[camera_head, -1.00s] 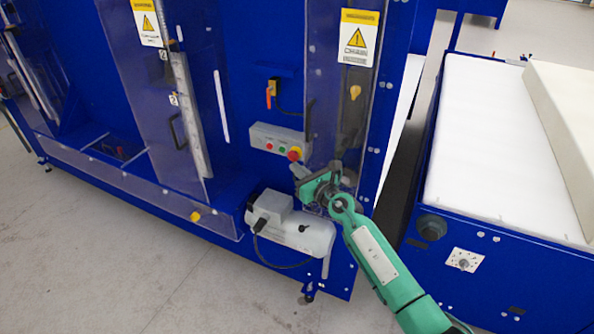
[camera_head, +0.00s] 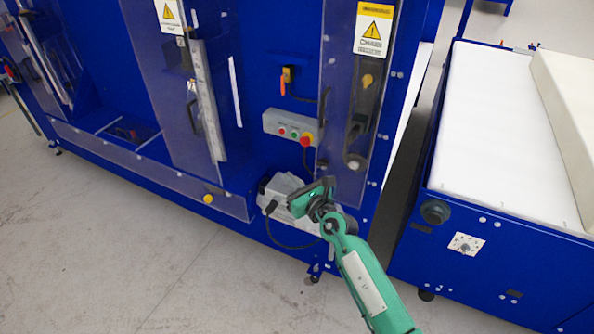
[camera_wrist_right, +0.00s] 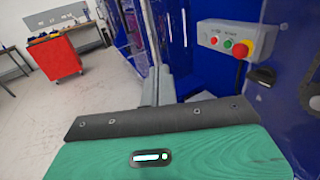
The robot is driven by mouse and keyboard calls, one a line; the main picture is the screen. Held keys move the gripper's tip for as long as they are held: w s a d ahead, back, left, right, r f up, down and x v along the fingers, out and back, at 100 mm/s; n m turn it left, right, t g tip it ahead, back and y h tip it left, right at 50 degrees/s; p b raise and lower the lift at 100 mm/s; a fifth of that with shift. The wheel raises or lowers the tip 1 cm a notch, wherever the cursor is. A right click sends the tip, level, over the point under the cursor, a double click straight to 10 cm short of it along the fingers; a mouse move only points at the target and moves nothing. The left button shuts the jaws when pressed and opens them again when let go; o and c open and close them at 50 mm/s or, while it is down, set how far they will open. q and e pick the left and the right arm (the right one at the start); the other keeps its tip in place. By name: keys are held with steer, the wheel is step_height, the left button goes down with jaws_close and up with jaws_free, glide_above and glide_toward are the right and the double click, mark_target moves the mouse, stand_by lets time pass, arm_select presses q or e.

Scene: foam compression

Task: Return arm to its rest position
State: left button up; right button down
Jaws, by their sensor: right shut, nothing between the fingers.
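My right arm, green, comes up from the bottom of the head view. Its gripper (camera_head: 300,204) is shut and empty, held in front of the blue machine (camera_head: 262,62) and partly over the grey motor box (camera_head: 283,188). The grey control box (camera_head: 290,127) with green and red buttons is above the gripper, apart from it. The control box also shows at upper right in the right wrist view (camera_wrist_right: 228,38). The fingertips are hard to make out. My left gripper is not in view.
A blue conveyor table (camera_head: 462,215) with a white top and a foam slab (camera_head: 567,110) stands at right. Clear doors (camera_head: 345,100) front the machine. Grey floor (camera_head: 130,250) is free at lower left. A red cart (camera_wrist_right: 55,58) stands farther off in the right wrist view.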

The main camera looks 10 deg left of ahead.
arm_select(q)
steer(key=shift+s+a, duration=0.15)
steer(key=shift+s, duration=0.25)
arm_select(e)
steer(key=shift+s+f, duration=0.1)
steer(key=shift+s, duration=0.2)
